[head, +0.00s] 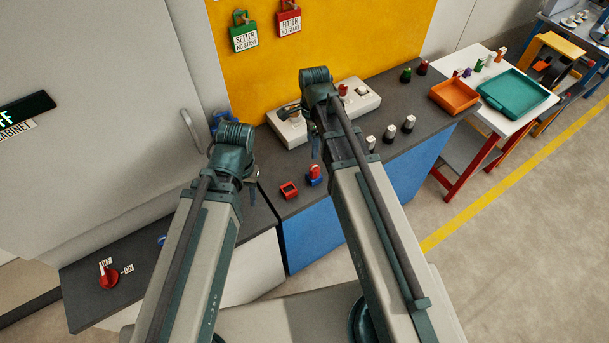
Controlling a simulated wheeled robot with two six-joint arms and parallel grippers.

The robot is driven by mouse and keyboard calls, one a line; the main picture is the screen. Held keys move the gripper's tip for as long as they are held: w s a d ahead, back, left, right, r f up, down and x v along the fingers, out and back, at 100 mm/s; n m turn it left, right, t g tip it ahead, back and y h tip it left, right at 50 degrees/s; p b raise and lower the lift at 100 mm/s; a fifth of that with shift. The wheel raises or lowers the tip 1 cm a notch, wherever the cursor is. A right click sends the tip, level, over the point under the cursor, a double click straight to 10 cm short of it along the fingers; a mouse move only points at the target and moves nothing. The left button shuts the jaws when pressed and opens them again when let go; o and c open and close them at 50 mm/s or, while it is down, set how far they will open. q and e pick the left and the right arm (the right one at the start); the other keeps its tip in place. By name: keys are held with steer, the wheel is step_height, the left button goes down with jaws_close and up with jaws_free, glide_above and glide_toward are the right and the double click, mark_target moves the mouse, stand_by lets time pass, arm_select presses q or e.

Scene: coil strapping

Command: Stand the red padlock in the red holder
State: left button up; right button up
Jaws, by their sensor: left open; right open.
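A small red open-topped block, which looks like the red holder (289,190), sits on the dark bench top near its front edge.
Green (243,37) and red (289,22) lock tags hang on the yellow board. A white control box (350,103) stands at the bench's back. Several small white-and-black pieces stand right of my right arm. An orange tray (454,97) lies farther right. A red knob (109,275) is at lower left.

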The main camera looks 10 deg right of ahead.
steer(key=b, duration=0.9)
glide_above(314, 168)
steer(key=shift+a+f, duration=0.2)
steer(key=shift+f, duration=1.95)
steer(key=shift+a+f, duration=0.2)
steer(key=shift+f, duration=1.95)
arm_select(q)
step_height(314, 168, down, 9)
steer(key=shift+r, duration=0.2)
step_height(314, 168, down, 4)
steer(key=b, duration=0.4)
steer(key=shift+f, duration=0.1)
arm_select(e)
steer(key=f, duration=0.2)
steer(key=d+f, duration=0.1)
steer(key=f, duration=0.1)
steer(key=shift+w+f, duration=0.1)
steer(key=shift+f, duration=0.05)
arm_select(q)
steer(key=shift+f+b, duration=0.55)
steer(key=shift+f, duration=0.05)
arm_select(e)
steer(key=shift+f, duration=0.55)
arm_select(q)
steer(key=shift+r, duration=0.1)
arm_select(e)
steer(key=shift+r, duration=0.1)
steer(key=shift+c, duration=0.2)
jaws_close()
